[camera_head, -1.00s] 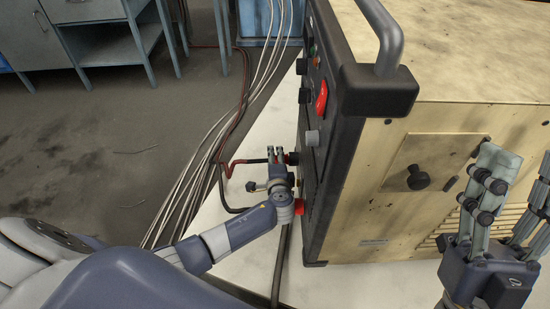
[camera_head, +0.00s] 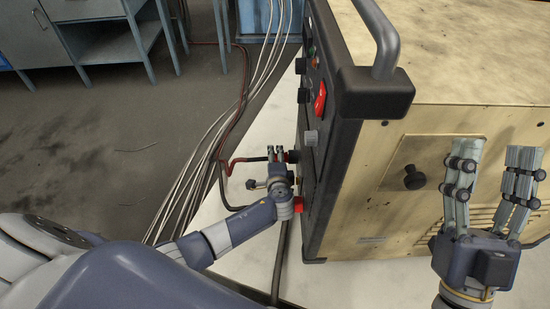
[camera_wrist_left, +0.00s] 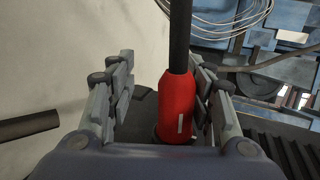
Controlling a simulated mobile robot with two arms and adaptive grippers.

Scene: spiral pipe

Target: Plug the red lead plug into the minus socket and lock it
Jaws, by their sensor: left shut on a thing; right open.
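The red lead plug (camera_wrist_left: 177,108) shows in the left wrist view, with a white stripe on its body and a thick black cable from its far end. My left gripper (camera_wrist_left: 165,85) is shut on it, with fingers on either side. In the head view my left gripper (camera_head: 275,154) is close to the dark front panel (camera_head: 325,160); its fingers mostly hide the plug. I cannot tell whether the plug is seated or locked, and socket marks are unreadable. A red piece (camera_head: 297,203) at the panel shows beside my left wrist. My right gripper (camera_head: 492,165) is open and empty.
The wooden-sided machine (camera_head: 360,215) stands on a white table (camera_head: 240,263). Its panel carries knobs and a red switch (camera_head: 320,99). Several loose cables (camera_head: 215,140) run along the table's left edge. A black knob (camera_head: 414,177) protrudes on the side near my right gripper.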

